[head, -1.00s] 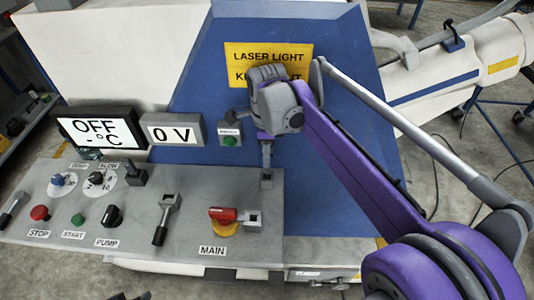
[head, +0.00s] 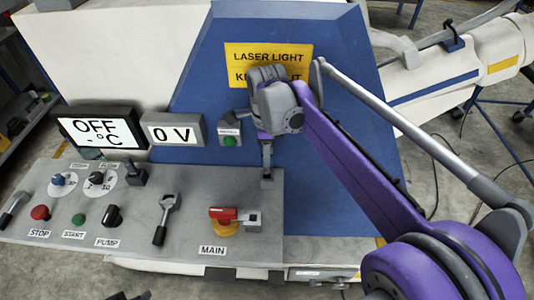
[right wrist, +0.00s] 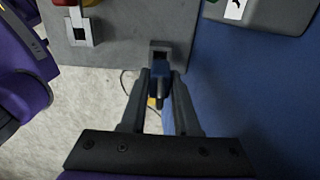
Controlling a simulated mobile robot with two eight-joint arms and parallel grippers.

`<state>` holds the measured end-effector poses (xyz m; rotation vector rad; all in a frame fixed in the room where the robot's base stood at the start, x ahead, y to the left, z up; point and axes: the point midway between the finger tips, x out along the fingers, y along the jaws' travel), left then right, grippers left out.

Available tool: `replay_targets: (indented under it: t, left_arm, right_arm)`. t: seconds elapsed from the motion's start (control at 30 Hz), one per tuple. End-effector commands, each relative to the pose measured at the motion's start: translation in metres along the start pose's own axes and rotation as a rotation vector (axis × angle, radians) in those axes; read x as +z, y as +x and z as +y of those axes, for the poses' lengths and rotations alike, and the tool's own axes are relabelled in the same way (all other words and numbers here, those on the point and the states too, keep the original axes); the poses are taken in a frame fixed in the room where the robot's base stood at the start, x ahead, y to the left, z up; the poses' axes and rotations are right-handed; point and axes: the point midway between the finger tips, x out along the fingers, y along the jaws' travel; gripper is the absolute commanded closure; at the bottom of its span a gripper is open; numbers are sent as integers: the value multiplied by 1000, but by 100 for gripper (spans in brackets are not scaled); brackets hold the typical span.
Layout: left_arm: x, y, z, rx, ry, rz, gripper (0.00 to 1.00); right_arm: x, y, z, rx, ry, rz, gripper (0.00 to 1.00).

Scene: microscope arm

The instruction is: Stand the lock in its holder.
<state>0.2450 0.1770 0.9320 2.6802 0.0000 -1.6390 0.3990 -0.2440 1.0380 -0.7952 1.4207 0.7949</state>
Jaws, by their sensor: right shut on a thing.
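My right gripper (head: 266,160) points down at the back right corner of the grey control panel. In the right wrist view its fingers (right wrist: 161,78) are shut on the lock (right wrist: 160,70), a small dark blue piece. The holder (right wrist: 159,46) is a small square grey block with a dark opening, right at the far end of the lock. It also shows below the fingertips in the head view (head: 267,182). I cannot tell whether the lock's end is inside the opening or just at it. My left gripper is not clearly in view.
The control panel (head: 190,222) carries knobs and buttons. A red and yellow main switch (head: 223,217) stands left of the holder, with a grey slotted piece (head: 253,220) beside it. A blue sloped housing (head: 330,190) rises behind and to the right.

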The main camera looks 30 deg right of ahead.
Motion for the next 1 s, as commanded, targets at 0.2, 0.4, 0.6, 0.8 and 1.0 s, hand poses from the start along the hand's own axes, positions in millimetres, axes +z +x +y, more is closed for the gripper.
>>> replay_targets:
  t: [0.2,0.4,0.6,0.8,1.0]
  left_arm:
    - [-1,-1,0,0,0,1,50]
    - [-1,-1,0,0,0,1,50]
    - [1,1,0,0,0,-1,50]
    - [4,4,0,0,0,-3,50]
    - [6,6,0,0,0,-5,50]
  right_arm:
    - [0,0,0,0,0,0,100]
    - [0,0,0,0,0,0,100]
    - [0,4,0,0,0,0,100]
    - [0,9,0,1,0,0,100]
    - [0,14,0,0,0,0,100]
